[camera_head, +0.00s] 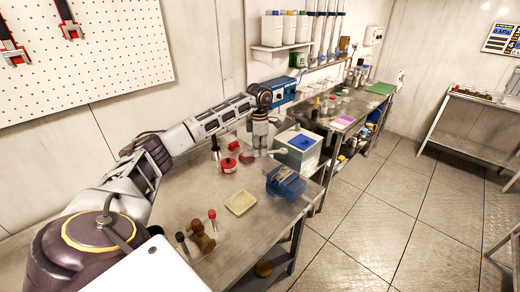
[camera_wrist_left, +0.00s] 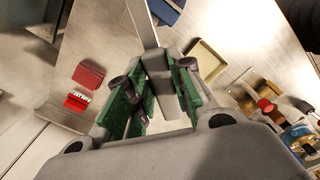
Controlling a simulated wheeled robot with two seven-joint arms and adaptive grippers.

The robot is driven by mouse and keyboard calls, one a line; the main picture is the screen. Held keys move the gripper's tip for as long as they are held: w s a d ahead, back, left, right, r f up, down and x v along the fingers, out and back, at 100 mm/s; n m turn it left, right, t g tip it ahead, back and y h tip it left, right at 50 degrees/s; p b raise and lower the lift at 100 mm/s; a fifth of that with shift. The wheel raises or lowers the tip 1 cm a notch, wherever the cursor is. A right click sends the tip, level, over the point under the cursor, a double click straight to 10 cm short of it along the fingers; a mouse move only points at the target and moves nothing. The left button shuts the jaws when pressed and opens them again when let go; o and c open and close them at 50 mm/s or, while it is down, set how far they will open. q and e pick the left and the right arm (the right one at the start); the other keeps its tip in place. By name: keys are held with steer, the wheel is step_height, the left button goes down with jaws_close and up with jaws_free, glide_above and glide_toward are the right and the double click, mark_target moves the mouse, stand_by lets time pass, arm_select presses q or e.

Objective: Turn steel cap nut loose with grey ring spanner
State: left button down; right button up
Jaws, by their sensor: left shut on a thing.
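My left gripper (camera_head: 261,151) hangs low over the steel bench, between the red pot and the grey box. In the left wrist view its green-padded fingers (camera_wrist_left: 155,92) are shut on a flat grey bar, which looks like the grey ring spanner (camera_wrist_left: 147,28). The bar runs up out of that view, so its ring end is hidden there. In the head view a small pale piece (camera_head: 277,152) sticks out to the right of the fingers; I cannot tell whether it is the spanner's end. I cannot make out the steel cap nut. My right gripper is not in view.
A blue vise (camera_head: 286,184) stands at the bench's right edge. A grey box with a blue top (camera_head: 298,150) is right of the gripper. Bare bench lies left of the tray.

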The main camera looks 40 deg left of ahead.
mark_target(260, 150)
arm_select(q)
steer(key=m, duration=0.3)
steer(key=shift+w, duration=0.2)
steer(key=shift+m, duration=0.7)
steer(key=shift+f, duration=0.3)
steer(key=shift+f+b, duration=0.85)
steer(key=shift+b, duration=0.05)
steer(key=shift+f+b, duration=0.6)
steer(key=shift+f, duration=0.25)
steer(key=shift+r, duration=0.1)
